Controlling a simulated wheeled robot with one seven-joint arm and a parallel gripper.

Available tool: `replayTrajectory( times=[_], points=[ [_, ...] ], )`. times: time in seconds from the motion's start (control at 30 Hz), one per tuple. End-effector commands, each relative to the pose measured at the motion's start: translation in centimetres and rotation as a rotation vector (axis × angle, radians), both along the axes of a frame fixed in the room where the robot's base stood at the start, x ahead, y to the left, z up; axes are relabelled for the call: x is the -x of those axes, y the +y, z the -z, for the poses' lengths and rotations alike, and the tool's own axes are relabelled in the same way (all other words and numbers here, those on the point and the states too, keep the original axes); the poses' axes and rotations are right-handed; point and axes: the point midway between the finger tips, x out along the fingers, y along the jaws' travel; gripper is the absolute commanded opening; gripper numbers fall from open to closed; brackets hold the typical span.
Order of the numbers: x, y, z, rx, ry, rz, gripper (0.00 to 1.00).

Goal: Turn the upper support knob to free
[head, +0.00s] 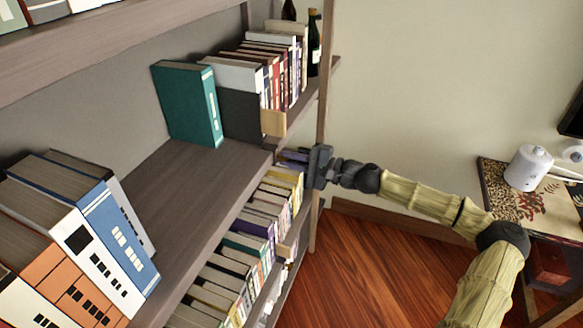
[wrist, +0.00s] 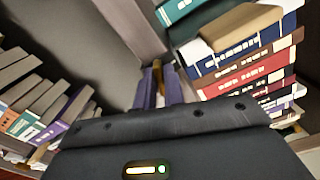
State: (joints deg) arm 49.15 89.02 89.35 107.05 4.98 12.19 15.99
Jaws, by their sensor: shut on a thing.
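My gripper (head: 287,158) reaches in from the right to the shelf's front edge, just below the upper row of books. In the wrist view its two purple-grey fingers (wrist: 158,88) close around a small tan piece (wrist: 157,70), which appears to be the upper support knob. The knob is mostly hidden by the fingers, and its turn position cannot be read. The tan upper support (head: 273,122) stands upright against the end of the upper book row, just above the gripper. A similar lower support (head: 287,247) shows on the shelf below.
A teal book (head: 188,104) and a row of books (head: 270,75) stand on the upper shelf. More books (head: 240,255) fill the shelf below. A wooden post (head: 325,60) rises close behind my gripper. A side table (head: 490,190) stands at right; floor between is clear.

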Motion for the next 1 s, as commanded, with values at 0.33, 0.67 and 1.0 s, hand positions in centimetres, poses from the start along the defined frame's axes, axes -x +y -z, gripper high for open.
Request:
replayTrajectory(
  times=[0.33,0.67,1.0],
  points=[
    [0.01,-0.04,0.51,0.091,-0.248,0.001,0.0],
    [0.0,-0.04,0.35,0.126,-0.341,0.0,0.0],
    [0.0,-0.05,0.3,0.128,-0.347,0.0,0.0]
  ],
)
